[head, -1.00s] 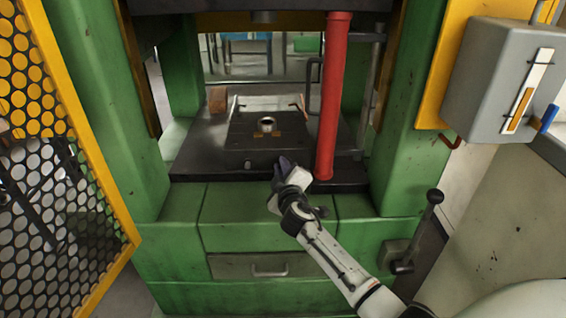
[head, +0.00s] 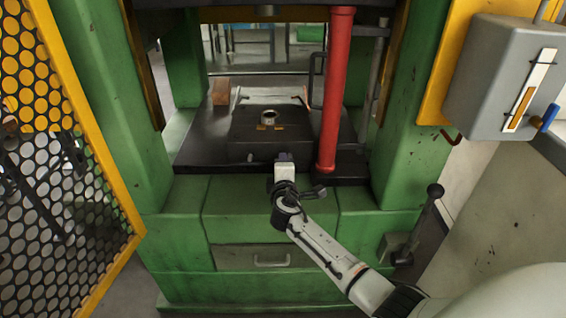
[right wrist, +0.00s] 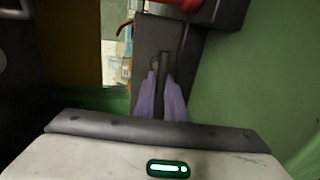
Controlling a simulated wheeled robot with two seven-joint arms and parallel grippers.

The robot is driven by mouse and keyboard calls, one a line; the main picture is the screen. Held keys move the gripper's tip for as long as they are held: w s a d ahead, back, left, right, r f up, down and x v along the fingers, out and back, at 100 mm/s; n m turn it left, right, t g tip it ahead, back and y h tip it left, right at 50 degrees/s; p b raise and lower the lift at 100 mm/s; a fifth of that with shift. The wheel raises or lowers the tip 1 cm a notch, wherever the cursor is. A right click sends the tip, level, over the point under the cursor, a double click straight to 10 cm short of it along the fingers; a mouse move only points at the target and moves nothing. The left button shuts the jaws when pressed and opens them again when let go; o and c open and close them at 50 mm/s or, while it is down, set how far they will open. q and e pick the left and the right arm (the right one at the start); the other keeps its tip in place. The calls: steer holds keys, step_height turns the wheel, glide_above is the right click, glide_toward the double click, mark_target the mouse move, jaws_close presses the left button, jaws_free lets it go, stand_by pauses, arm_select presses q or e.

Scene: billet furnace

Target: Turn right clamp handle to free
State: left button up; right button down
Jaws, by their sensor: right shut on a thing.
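My right gripper (head: 284,157) is at the front edge of the black press bed (head: 205,151), left of the red column. In the right wrist view its two purple fingers (right wrist: 162,82) are shut on a thin dark bar, the right clamp handle (right wrist: 164,62). In the head view the handle is hidden behind the gripper. A small round knob (head: 250,157) shows on the front face, left of the gripper. A dark plate with a metal ring (head: 267,117) lies mid-bed. My left gripper is out of view.
The red column (head: 336,95) stands close to the right of my gripper. A yellow mesh guard (head: 60,150) is at the left. A lever with a black knob (head: 435,190) is at the lower right. A brick-coloured block (head: 221,92) sits on the back left of the bed.

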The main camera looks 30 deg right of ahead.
steer(key=shift+s+d+f, duration=0.2)
steer(key=shift+d+f, duration=0.05)
steer(key=c, duration=1.8)
jaws_free()
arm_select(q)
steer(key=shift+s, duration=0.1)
arm_select(e)
steer(key=shift+r, duration=0.15)
steer(key=shift+s+a+r, duration=0.1)
steer(key=shift+s+a, duration=0.05)
steer(key=shift+a, duration=0.1)
steer(key=p+v, duration=0.2)
steer(key=v, duration=0.6)
steer(key=shift+s+a, duration=0.1)
steer(key=shift+s, duration=0.15)
steer(key=shift+s+a+r, duration=0.2)
steer(key=shift+s+a, duration=0.05)
steer(key=shift+s, duration=0.25)
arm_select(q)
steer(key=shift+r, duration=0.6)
